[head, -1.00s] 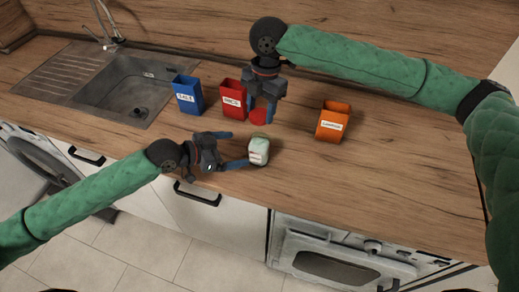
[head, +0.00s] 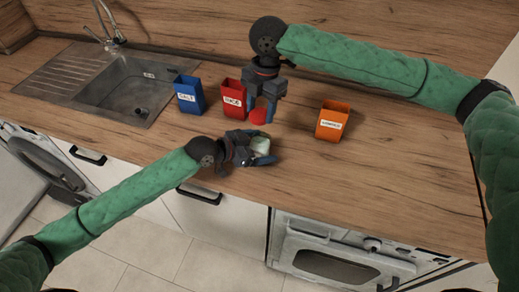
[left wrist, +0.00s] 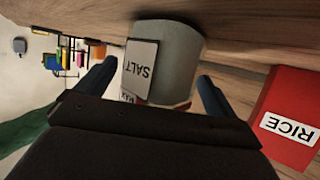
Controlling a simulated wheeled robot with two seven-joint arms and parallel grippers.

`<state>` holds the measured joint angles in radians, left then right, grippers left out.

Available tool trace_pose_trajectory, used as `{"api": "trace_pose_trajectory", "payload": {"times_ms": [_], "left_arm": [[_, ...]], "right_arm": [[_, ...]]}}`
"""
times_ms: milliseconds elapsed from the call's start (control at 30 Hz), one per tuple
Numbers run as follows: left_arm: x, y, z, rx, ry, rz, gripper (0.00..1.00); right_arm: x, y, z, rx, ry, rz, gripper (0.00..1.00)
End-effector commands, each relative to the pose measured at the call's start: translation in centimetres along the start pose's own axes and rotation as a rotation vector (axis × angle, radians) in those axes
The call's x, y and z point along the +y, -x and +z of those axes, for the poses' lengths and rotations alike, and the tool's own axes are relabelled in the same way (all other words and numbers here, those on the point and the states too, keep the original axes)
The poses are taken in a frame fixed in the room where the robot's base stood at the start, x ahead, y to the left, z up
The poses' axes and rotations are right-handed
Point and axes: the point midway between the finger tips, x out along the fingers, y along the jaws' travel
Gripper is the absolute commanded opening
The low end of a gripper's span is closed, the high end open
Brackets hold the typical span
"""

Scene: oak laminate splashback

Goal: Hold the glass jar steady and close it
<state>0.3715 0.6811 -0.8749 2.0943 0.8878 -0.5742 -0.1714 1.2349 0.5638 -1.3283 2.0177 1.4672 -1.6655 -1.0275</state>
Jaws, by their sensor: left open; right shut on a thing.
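The glass jar (head: 262,147) stands on the counter near its front edge, partly hidden by my left gripper. In the left wrist view the jar (left wrist: 178,58) is pale grey, with a white label reading SALT that appears upside down. My left gripper (head: 258,146) is open, with one blue finger on each side of the jar; gaps show in the wrist view. My right gripper (head: 259,109) is shut on the red lid (head: 258,117), which is behind the jar in the head view and apart from it.
A blue box labelled SALT (head: 189,96) and a red box labelled RICE (head: 232,99) stand left of my right gripper. An orange box (head: 332,121) stands to the right. The sink (head: 120,90) is at the left. The counter's right part is clear.

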Motion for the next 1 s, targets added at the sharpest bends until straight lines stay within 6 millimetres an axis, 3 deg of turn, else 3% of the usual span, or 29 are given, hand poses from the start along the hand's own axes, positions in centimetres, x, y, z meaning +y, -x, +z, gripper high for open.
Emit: {"api": "trace_pose_trajectory", "payload": {"times_ms": [233, 567, 733, 1000], "left_arm": [[0.0, 0.0, 0.0, 0.000, 0.000, 0.000, 0.92], [0.0, 0.0, 0.0, -0.001, 0.000, 0.000, 0.28], [0.0, 0.0, 0.1, -0.001, 0.000, 0.000, 0.28], [0.0, 0.0, 0.1, -0.002, 0.000, 0.000, 0.28]], "right_arm": [[0.0, 0.0, 0.0, 0.000, 0.000, 0.000, 0.28], [0.0, 0.0, 0.0, 0.000, 0.000, 0.000, 0.28], [0.0, -0.6, 0.1, 0.001, 0.000, -0.001, 0.28], [-0.1, -3.7, 0.6, 0.002, 0.000, -0.002, 0.28]]}}
